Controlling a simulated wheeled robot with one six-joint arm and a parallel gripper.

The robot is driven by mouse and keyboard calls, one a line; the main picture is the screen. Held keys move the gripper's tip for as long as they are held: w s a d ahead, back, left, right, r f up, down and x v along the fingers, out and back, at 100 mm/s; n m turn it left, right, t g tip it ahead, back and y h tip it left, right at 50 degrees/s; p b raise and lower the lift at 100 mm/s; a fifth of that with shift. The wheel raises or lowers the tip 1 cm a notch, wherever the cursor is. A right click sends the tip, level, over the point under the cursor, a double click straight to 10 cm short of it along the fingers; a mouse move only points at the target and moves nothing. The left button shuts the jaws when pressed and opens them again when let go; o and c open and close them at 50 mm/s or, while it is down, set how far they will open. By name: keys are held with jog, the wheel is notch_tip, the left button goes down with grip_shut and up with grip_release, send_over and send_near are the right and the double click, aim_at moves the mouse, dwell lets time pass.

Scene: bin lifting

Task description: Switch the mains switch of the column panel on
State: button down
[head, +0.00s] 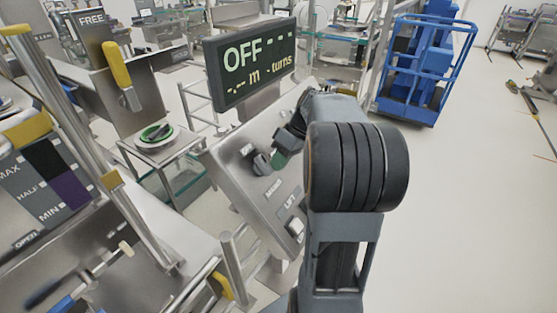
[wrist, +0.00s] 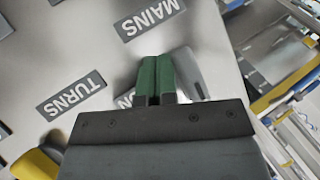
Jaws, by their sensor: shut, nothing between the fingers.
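The column panel (head: 235,165) is a tilted steel plate below a dark display (head: 252,62) reading "OFF". In the wrist view the MAINS label (wrist: 150,17) is at the top, upside down. My gripper (head: 280,158) is at the panel's upper part, beside a dark switch knob (head: 260,163). In the wrist view its green fingertips (wrist: 156,76) are together with nothing between them. A grey lever-like part (wrist: 188,74) stands right beside them, partly hidden; I cannot tell if they touch. A label ending in "N" is partly covered by the gripper.
The TURNS label (wrist: 70,93) and a yellow part (wrist: 36,164) lie left in the wrist view. A glass-shelved stand (head: 165,150) is left of the panel. A blue cage trolley (head: 420,70) stands behind on the right.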

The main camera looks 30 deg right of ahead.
jog(key=shift+m, duration=0.3)
jog(key=m+y, duration=0.1)
jog(key=s+m+y, duration=0.1)
jog(key=shift+a+f+m+t, duration=0.1)
jog(key=shift+f+m+t, duration=0.2)
jog(key=shift+f, duration=0.1)
jog(key=m, duration=0.1)
jog(key=m+t+y, duration=0.1)
jog(key=m+y, duration=0.1)
jog(key=shift+s+a+f, duration=0.3)
jog(key=m, duration=0.1)
jog(key=m+t+y, duration=0.1)
jog(key=a+m+t+y, duration=0.1)
jog(key=shift+s+f+m, duration=0.1)
jog(key=shift+s+m, duration=0.2)
jog(key=shift+s, duration=0.05)
jog(key=m+t, duration=0.2)
jog(key=m, duration=0.1)
jog(key=shift+s+a+m+t+y, duration=0.2)
jog(key=shift+a+m+t+y, duration=0.1)
jog(key=shift+a+t, duration=0.1)
jog(key=f+b, duration=0.1)
jog(key=s+d+f+b, duration=0.1)
jog(key=d+f+b, duration=0.1)
jog(key=shift+s+f, duration=0.35)
jog(key=r+v, duration=0.1)
jog(key=v, duration=0.9)
jog(key=shift+w, duration=0.15)
